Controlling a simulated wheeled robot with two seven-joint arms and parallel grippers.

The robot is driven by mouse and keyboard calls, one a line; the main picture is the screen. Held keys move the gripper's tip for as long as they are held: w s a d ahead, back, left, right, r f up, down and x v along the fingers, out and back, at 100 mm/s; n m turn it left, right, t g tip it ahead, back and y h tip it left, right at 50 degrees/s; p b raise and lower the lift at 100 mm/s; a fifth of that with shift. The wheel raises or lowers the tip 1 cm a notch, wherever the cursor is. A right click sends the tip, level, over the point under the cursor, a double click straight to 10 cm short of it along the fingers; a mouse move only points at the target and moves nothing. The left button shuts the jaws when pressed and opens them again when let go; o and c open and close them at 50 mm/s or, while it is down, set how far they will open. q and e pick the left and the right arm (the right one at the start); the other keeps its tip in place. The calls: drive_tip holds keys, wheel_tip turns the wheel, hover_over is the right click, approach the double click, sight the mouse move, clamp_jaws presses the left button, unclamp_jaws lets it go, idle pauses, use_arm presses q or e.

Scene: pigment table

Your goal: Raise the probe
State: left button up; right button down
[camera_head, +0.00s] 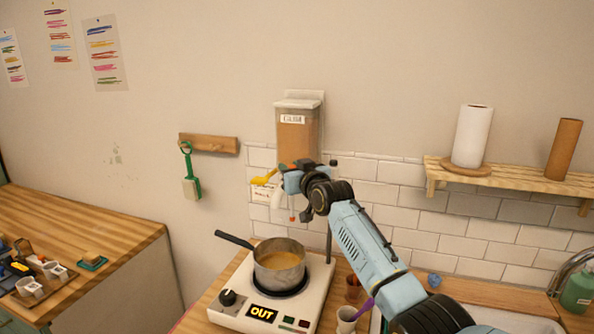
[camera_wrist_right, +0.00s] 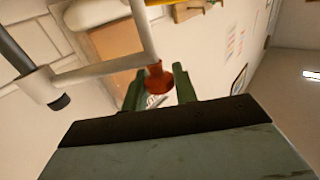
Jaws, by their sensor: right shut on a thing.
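My right gripper (camera_head: 290,170) is raised above the hot plate, in front of the wall dispenser. In the right wrist view, its two green fingers (camera_wrist_right: 159,88) are shut on a red knob (camera_wrist_right: 158,74) at the end of a white arm (camera_wrist_right: 105,72). That arm joins a grey upright rod (camera_wrist_right: 16,52); the rod (camera_head: 329,243) also shows behind the hot plate in the head view. A small red-tipped piece (camera_head: 291,217), perhaps the probe's end, hangs below the gripper and above the pot (camera_head: 279,266), apart from it. My left gripper is out of view.
The pot holds orange-brown liquid on a white hot plate (camera_head: 228,313) whose display reads OUT. A dispenser (camera_head: 298,135) with a yellow handle hangs behind. Cups (camera_head: 346,320) stand right of the plate. A wooden shelf (camera_head: 510,178) is at right, another counter (camera_head: 90,225) at left.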

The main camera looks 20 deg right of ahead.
drive_tip(key=c, duration=1.3)
unclamp_jaws()
drive_tip(key=shift+r, duration=0.45)
drive_tip(key=shift+o, duration=0.7)
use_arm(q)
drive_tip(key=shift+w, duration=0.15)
use_arm(e)
drive_tip(key=shift+f, duration=0.15)
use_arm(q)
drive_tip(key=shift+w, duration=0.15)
use_arm(e)
drive_tip(key=shift+s+f, duration=0.1)
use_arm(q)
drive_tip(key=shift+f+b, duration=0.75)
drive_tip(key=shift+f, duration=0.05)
use_arm(e)
drive_tip(key=s+d, duration=0.2)
drive_tip(key=s, duration=1.1)
